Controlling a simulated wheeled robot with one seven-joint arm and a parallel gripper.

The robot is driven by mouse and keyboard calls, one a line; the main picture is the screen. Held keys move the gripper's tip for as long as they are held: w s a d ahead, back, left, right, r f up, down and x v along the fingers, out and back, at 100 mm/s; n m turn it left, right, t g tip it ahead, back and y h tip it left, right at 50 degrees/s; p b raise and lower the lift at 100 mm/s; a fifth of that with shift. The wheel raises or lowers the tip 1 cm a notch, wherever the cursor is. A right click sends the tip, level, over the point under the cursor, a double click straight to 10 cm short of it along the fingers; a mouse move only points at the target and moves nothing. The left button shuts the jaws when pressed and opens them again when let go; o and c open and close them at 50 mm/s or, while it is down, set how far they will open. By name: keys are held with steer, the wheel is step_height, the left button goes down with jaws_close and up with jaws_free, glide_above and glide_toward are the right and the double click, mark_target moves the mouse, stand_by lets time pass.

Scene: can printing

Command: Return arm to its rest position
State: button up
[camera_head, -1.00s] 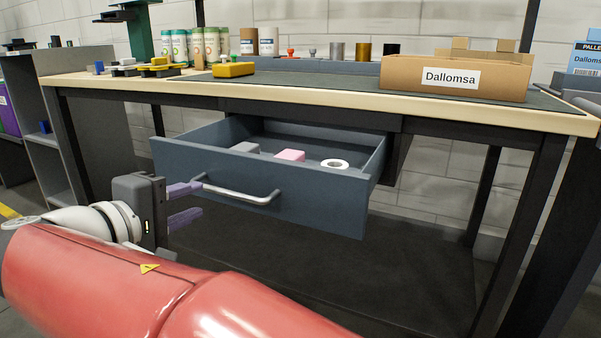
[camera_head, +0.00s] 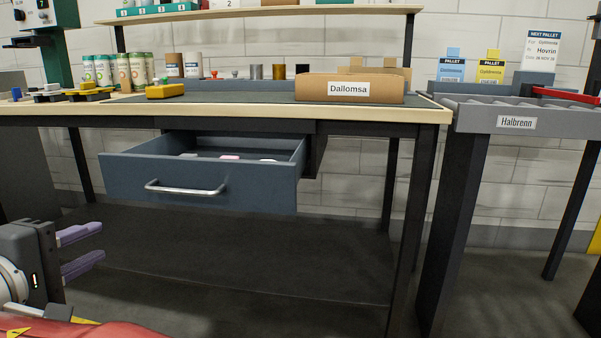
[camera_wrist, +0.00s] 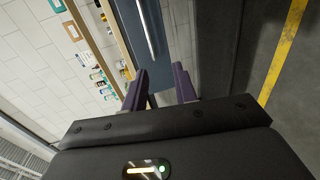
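My gripper (camera_head: 82,250) is at the lower left in the head view, in front of and below the open drawer. Its two purple fingers are apart with nothing between them. The wrist view also shows the spread fingers (camera_wrist: 160,88), with the drawer's handle beyond them. The blue-grey drawer (camera_head: 240,193) hangs pulled out under the workbench. Its silver handle (camera_head: 186,190) is clear of my gripper. Inside the drawer the tops of a grey item, a pink item (camera_head: 230,157) and a white item show; the front panel hides the rest.
The workbench (camera_head: 300,115) bears a Dallomsa box (camera_head: 349,89), a yellow block (camera_head: 165,91) and several cans (camera_head: 137,70). A grey roller stand labelled Halbrenn (camera_head: 516,122) is at the right. Open floor lies between the bench and the stand's legs.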

steer(key=w+d+f+m+g+h+p, duration=0.1)
steer(key=w+d+m+g+p, duration=0.25)
steer(key=d, duration=1.25)
steer(key=w+d+f+m+g+h+p, duration=0.1)
steer(key=w+d+m+g+h+p, duration=0.25)
steer(key=d, duration=1.25)
steer(key=s+d+f+m+g+y+p, duration=0.1)
steer(key=s+d+f+m+y+p, duration=0.1)
steer(key=s+d+m, duration=0.3)
steer(key=s+d+f+m+g+y+p, duration=0.2)
steer(key=s+d+f+m+y, duration=0.2)
steer(key=d, duration=0.7)
steer(key=shift+s+f+m, duration=0.3)
steer(key=shift+s+m, duration=0.3)
steer(key=shift+s, duration=0.6)
